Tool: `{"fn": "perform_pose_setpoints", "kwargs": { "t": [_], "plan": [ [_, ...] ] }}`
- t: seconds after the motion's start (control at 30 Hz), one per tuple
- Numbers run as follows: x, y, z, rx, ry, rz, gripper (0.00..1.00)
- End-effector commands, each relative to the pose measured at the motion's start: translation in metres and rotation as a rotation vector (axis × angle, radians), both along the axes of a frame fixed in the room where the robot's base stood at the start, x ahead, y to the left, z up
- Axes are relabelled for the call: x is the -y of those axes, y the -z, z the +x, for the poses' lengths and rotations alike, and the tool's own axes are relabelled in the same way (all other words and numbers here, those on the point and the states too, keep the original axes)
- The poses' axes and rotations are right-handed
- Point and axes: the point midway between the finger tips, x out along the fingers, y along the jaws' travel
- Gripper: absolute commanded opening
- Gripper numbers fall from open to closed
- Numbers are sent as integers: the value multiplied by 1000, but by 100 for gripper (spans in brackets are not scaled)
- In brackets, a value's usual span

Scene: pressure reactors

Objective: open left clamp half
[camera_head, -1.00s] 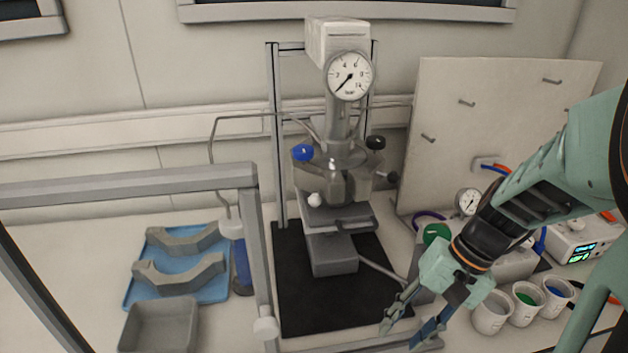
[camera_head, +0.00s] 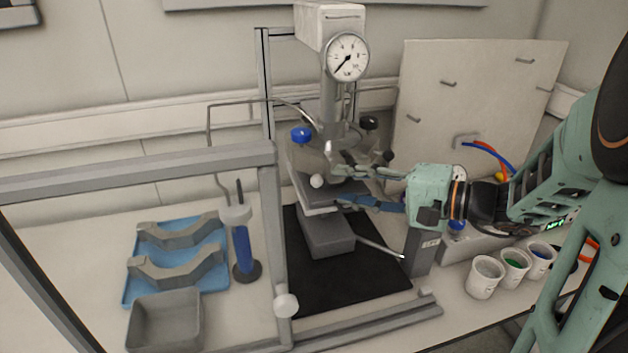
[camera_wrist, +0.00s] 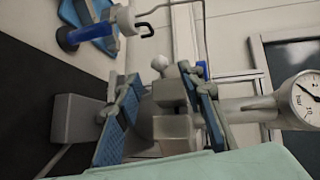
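The pressure reactor stands at the middle of the head view, with a grey collar (camera_head: 308,160) under its gauge head. I take this collar for the clamp; its left side shows, its right side is hidden behind my fingers. A white ball knob (camera_head: 317,181) sits at its front; the knob also shows in the wrist view (camera_wrist: 158,63). My gripper (camera_head: 348,184) reaches in from the right, one finger above the other. In the wrist view my gripper (camera_wrist: 164,115) is open, with grey blocks (camera_wrist: 172,95) between its fingers; contact cannot be told.
A blue tray (camera_head: 140,285) with two grey arched pieces (camera_head: 176,268) and a grey bin (camera_head: 165,322) lie left. A blue-handled tool (camera_head: 242,250) stands beside them. A grey frame post (camera_head: 270,230) stands in front. Cups (camera_head: 485,278) and a white panel (camera_head: 470,110) are right.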

Motion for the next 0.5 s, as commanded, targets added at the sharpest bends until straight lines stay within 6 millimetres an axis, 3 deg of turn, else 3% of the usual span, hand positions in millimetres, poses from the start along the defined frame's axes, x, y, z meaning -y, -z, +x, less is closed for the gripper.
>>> {"fn": "perform_pose_setpoints", "kwargs": {
  "t": [0.2,0.5],
  "plan": [
    [-38,8,20,-2,-5,0,36],
    [-63,14,36,-1,-1,-2,36]
  ]
}}
